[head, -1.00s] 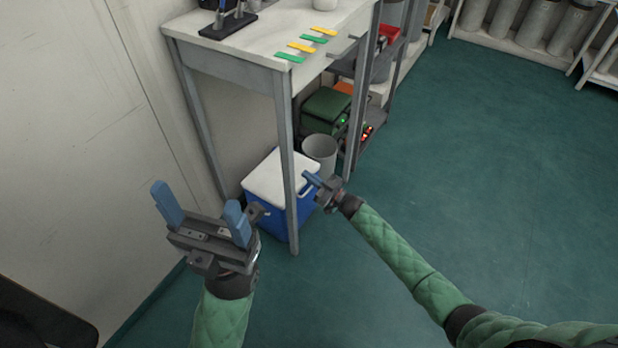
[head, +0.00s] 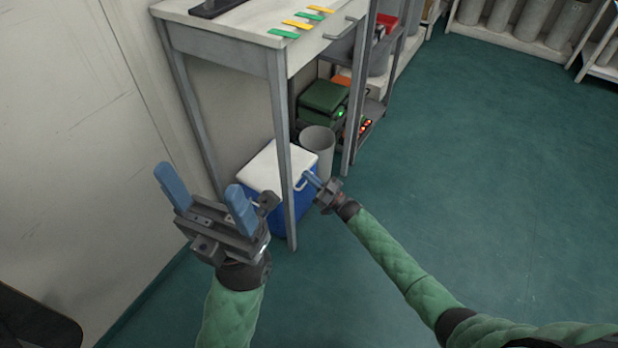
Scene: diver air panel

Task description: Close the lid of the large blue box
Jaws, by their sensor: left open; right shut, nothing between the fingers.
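The large blue box (head: 305,204) stands on the floor under the grey table. Its white lid (head: 262,168) lies flat on top and looks shut; a table leg crosses in front of the box. My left gripper (head: 205,195) is open and empty, in front of the table and to the left of the box, overlapping its left part in the picture. My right gripper (head: 309,178) is shut and empty, at the right side of the box near a white handle. I cannot tell whether it touches the box.
The grey table (head: 225,55) has legs on both sides of the box. A grey bin (head: 318,145) stands just behind the box. A green case (head: 323,98) sits on a low shelf further back. Open green floor (head: 480,200) lies to the right.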

